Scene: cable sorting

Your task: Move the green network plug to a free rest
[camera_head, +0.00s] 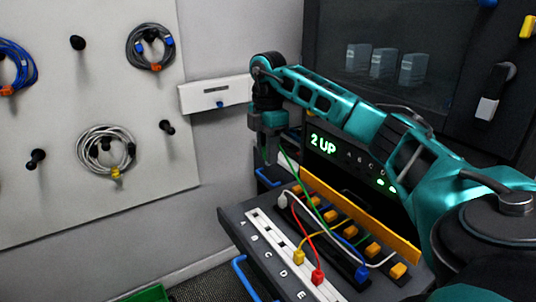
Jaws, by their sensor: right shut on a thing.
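My right gripper (272,148) is shut at the end of the teal arm, above the far left end of the dark console. A green cable (289,163) runs from the gripper down to the console, so it is shut on the green network plug; the plug itself is mostly hidden by the jaws. My left gripper is not in view.
Orange blocks (373,250) line the console below an orange bar (360,217). A display (323,143) reads "2 UP". Blue handles (243,277) stick out at the console's edge. Coiled cables (106,137) hang on a white wall panel (60,205) at left.

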